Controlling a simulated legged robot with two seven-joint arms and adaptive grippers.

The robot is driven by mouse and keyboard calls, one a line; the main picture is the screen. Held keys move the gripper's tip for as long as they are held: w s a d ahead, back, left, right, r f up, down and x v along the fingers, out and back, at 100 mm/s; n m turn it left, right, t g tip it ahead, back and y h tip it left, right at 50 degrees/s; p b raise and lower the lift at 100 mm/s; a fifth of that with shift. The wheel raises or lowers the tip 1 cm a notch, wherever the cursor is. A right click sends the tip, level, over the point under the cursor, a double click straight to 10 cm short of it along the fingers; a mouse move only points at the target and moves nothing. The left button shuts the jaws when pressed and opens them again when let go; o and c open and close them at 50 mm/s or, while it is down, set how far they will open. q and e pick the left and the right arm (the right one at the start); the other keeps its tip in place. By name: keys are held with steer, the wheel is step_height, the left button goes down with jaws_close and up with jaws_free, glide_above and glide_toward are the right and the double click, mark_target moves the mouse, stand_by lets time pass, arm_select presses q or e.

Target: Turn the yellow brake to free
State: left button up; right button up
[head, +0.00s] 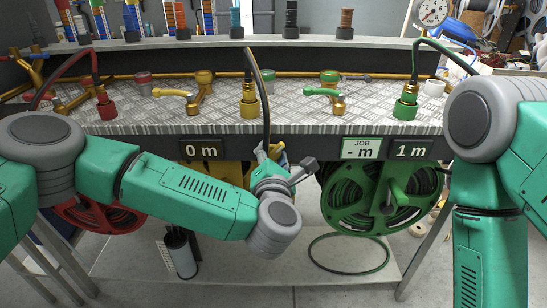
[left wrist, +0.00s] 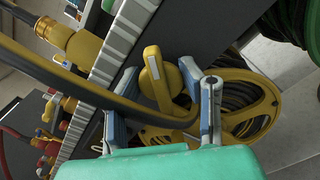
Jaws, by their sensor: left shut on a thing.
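The yellow brake (left wrist: 153,72) is a chunky knob with a pale mark, on the dark front panel above the yellow reel (left wrist: 262,84). My left gripper (left wrist: 160,85) has a blue-grey finger on either side of it and is shut on it. In the head view, my left gripper (head: 284,172) is below the bench edge, right of the 0 m display (head: 201,150). There the brake is mostly hidden behind the gripper and wrist. My right arm comes down at the right, but its gripper is out of view.
A dark hose (head: 265,95) runs from the yellow fitting (head: 249,104) down past my left gripper. The green reel (head: 375,195) hangs to the right, the red reel (head: 98,214) to the left. A black-and-white cylinder (head: 180,253) stands on the low shelf.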

arm_select(q)
steer(key=n, duration=0.1)
steer(key=n+b, duration=0.1)
steer(key=n, duration=0.1)
steer(key=f+n+b, duration=0.1)
steer(key=shift+s, duration=0.25)
steer(key=shift+n+b, duration=0.95)
steer(key=shift+n, duration=1.15)
steer(key=shift+r, duration=0.1)
steer(key=o, duration=1.1)
steer(key=shift+o, duration=0.2)
steer(key=shift+r, duration=0.2)
steer(key=shift+w, duration=0.1)
steer(key=s, duration=1.2)
